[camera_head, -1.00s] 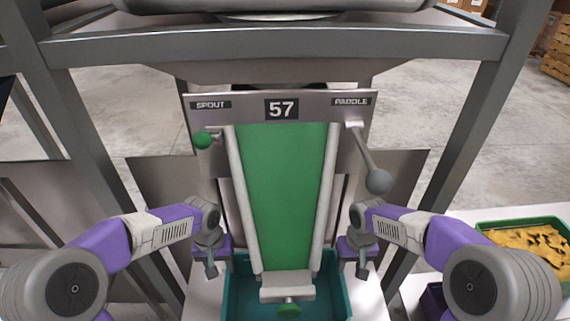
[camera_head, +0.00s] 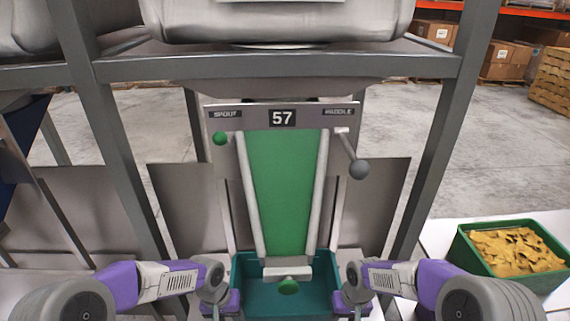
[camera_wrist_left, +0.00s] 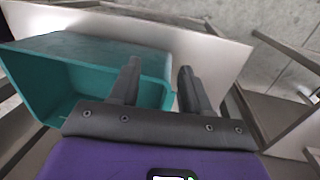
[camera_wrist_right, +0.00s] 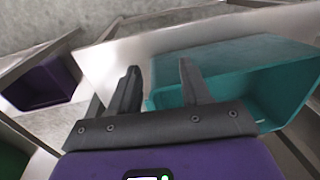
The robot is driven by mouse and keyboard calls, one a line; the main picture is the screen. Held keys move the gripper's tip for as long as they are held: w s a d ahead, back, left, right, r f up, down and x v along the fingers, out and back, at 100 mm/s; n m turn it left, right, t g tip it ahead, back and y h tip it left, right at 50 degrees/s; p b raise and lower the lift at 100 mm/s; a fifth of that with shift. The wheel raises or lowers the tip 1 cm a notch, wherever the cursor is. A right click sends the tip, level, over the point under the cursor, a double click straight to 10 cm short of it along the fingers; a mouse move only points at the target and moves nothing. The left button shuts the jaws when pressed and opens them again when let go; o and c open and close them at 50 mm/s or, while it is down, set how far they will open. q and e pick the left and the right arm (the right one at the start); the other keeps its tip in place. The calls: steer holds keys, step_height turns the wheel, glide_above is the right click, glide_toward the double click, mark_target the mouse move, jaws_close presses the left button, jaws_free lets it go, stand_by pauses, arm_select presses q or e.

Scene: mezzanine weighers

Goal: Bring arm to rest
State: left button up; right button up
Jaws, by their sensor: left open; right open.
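My left gripper (camera_wrist_left: 158,88) is open and empty; in the left wrist view its fingers are in front of the near side of a teal bin (camera_wrist_left: 40,60). My right gripper (camera_wrist_right: 158,85) is open and empty; in the right wrist view the teal bin (camera_wrist_right: 285,85) lies just beyond its fingers. In the head view both grippers are low, one on each side of the teal bin (camera_head: 262,300), their fingertips near the bottom edge. The bin stands under a green chute (camera_head: 282,190) on station 57.
A green knob (camera_head: 220,138) sits on the SPOUT side and a grey ball lever (camera_head: 359,169) hangs on the PADDLE side. A green crate (camera_head: 480,268) of yellow-orange pieces stands at right. Grey frame posts (camera_head: 115,130) flank the station. A purple bin (camera_wrist_right: 45,82) shows in the right wrist view.

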arm_select(q)
steer(key=s+d+f+n+h, duration=0.1)
steer(key=s+d+f, duration=0.1)
steer(key=s+f, duration=0.5)
steer(key=s+d+f+n+h, duration=0.1)
steer(key=s+d+f, duration=0.1)
steer(key=s+f, duration=0.6)
step_height(320, 180, down, 4)
steer(key=shift+d+f+t, duration=0.25)
steer(key=shift+d+t, duration=0.15)
arm_select(e)
steer(key=s+a+f+m+y, duration=0.1)
steer(key=s+a+f, duration=0.2)
steer(key=s+f, duration=0.4)
steer(key=s+a+f+m+y, duration=0.1)
steer(key=s+a+f+m, duration=0.1)
steer(key=s+f, duration=0.6)
step_height(320, 180, down, 4)
steer(key=shift+s+a+t+y, duration=0.2)
steer(key=shift+a+t+y, duration=0.2)
steer(key=shift+a, duration=0.05)
stand_by(0.6)
